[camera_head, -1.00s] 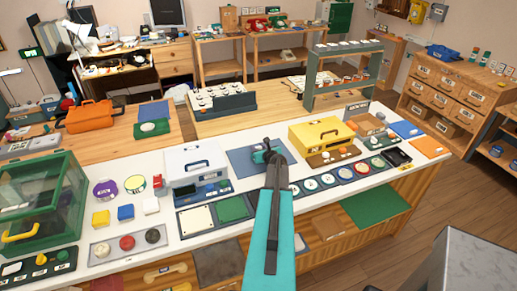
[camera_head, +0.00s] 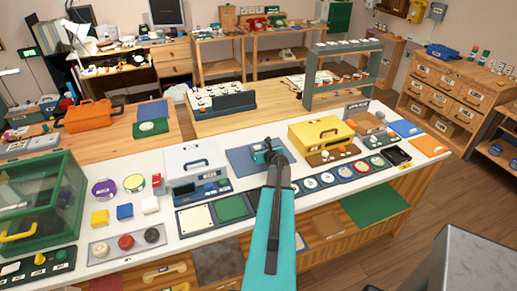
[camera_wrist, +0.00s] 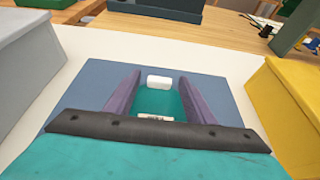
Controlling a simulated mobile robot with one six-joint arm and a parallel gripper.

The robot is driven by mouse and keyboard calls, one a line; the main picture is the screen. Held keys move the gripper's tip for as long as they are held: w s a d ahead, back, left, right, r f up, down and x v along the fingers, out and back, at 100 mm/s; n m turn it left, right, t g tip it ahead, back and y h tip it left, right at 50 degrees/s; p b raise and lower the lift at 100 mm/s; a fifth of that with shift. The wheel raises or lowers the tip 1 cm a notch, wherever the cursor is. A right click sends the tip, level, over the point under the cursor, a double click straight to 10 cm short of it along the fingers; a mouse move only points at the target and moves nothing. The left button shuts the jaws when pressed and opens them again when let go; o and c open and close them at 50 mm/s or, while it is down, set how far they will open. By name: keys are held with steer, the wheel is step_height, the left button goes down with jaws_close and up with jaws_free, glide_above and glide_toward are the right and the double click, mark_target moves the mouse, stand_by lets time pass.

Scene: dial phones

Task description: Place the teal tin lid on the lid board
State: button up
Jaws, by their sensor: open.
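The teal tin lid (camera_wrist: 150,101), with a white block-like knob on top and a small white label at its near edge, lies between my gripper's fingers in the wrist view. A flat blue-grey board (camera_wrist: 82,82) spreads under and around it; I take this as the lid board, also in the head view (camera_head: 240,158). My gripper (camera_wrist: 159,80) is open, one purple-grey finger on each side of the lid. Whether the fingers touch the lid, or the lid rests fully on the board, I cannot tell. My gripper partly hides the lid in the head view.
A pale grey box (camera_head: 193,162) stands left of the board and a yellow box (camera_head: 318,138) stands right of it. Framed cream and green panels (camera_head: 232,208) and a row of round dials (camera_head: 328,179) lie in front. White counter shows between them.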

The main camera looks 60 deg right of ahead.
steer(key=shift+b+v, duration=1.2)
steer(key=shift+v, duration=3.65)
